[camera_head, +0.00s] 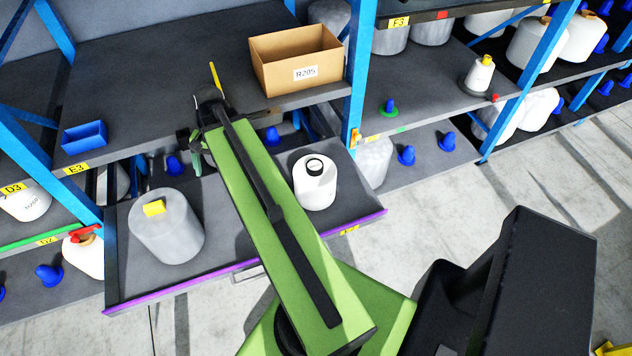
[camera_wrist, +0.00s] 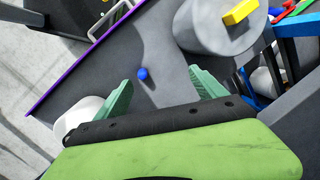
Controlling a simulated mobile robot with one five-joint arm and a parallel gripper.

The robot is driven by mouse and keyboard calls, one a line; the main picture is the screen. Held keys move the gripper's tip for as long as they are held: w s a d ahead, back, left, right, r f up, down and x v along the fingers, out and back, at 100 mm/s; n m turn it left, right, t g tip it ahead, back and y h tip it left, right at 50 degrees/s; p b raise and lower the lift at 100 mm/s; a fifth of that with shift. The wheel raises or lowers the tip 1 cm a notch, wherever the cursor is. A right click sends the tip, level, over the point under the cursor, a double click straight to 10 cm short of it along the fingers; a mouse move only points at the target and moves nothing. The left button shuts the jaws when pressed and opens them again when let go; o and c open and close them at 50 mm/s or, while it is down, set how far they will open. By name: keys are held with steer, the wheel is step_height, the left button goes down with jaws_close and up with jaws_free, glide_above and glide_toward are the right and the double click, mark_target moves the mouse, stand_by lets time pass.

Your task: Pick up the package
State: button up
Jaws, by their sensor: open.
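Several yarn packages are in view; I cannot tell which one is meant. On the pulled-out shelf (camera_head: 250,240) stand a large grey wrapped package (camera_head: 168,235) with a yellow block (camera_head: 154,208) on top, and a white package (camera_head: 315,188) with a black-ringed top. My gripper (camera_head: 196,152) is at the back of this shelf, partly hidden by my arm. In the wrist view my gripper (camera_wrist: 160,76) is open and empty, with a blue peg (camera_wrist: 143,74) showing between the fingers. The grey package (camera_wrist: 210,28) is beyond the right finger; the white one (camera_wrist: 78,116) is beside the left finger.
A cardboard box (camera_head: 297,65) labelled R205 and a blue bin (camera_head: 84,138) sit on the shelf above. Blue uprights (camera_head: 352,75) flank the bay. More packages and blue pegs fill neighbouring shelves. The shelf between the two packages is partly covered by my arm.

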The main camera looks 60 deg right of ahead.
steer(key=s+d+m+t, duration=0.1)
steer(key=s+d+m, duration=0.45)
steer(key=d, duration=0.35)
steer(key=s+d+m+t, duration=0.1)
steer(key=s+d+m, duration=0.5)
steer(key=d, duration=0.4)
steer(key=m+t, duration=0.3)
steer(key=m, duration=0.6)
glide_toward(316, 165)
steer(key=f+b, duration=0.1)
steer(key=b, duration=0.4)
steer(key=w+f+b, duration=0.1)
steer(key=f+b, duration=0.1)
steer(key=b, duration=0.4)
steer(key=shift+f+n, duration=0.1)
steer(key=shift+n, duration=0.25)
steer(key=shift+w+a+f, duration=0.15)
steer(key=shift+w+f, duration=0.15)
steer(key=shift+w, duration=0.05)
steer(key=b+x, duration=0.5)
steer(key=shift+w+f, duration=0.1)
steer(key=shift+w, duration=0.05)
steer(key=shift+c, duration=0.4)
jaws_close()
